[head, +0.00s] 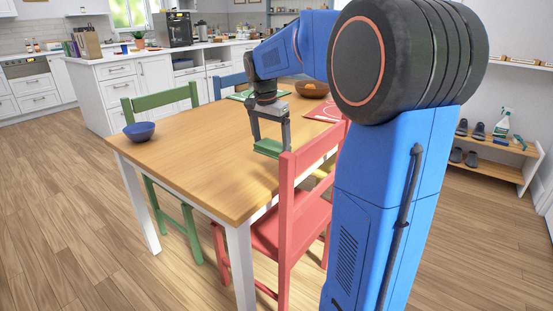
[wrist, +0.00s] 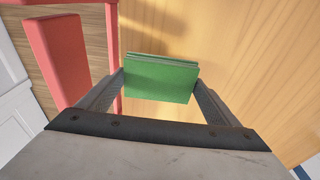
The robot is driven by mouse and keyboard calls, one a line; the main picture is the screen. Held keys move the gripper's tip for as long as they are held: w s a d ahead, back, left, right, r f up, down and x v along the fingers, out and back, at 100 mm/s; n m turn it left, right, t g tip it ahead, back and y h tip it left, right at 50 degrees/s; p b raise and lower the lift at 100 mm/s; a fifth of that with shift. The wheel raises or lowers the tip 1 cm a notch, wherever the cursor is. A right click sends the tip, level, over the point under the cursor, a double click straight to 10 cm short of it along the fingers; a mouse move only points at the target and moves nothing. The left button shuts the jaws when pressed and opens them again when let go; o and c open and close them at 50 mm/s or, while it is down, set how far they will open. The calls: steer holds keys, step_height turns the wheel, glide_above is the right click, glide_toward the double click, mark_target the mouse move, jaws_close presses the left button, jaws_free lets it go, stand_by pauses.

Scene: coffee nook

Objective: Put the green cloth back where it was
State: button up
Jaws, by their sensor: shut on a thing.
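The green cloth (head: 268,148) is a folded, flat green pad. My gripper (head: 270,143) is shut on it near the right edge of the wooden table (head: 190,150), beside the red chair. In the wrist view the green cloth (wrist: 160,78) sits between both fingertips, with wood tabletop behind it. A shadow falls on the tabletop near it, and the cloth seems to be held a little above the wood. I cannot tell the exact gap.
A blue bowl (head: 139,131) stands at the table's left corner. A brown bowl (head: 312,89), a green placemat (head: 244,95) and a red placemat (head: 325,112) lie toward the far side. A red chair (head: 287,225) stands close in front.

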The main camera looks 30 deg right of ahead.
mark_target(271, 167)
steer(key=shift+f, duration=2.8)
steer(key=shift+f, duration=0.1)
steer(key=o, duration=0.9)
steer(key=r, duration=0.4)
steer(key=a+r, duration=0.1)
steer(key=r, duration=0.7)
steer(key=shift+s+a, duration=0.3)
steer(key=shift+a, duration=0.1)
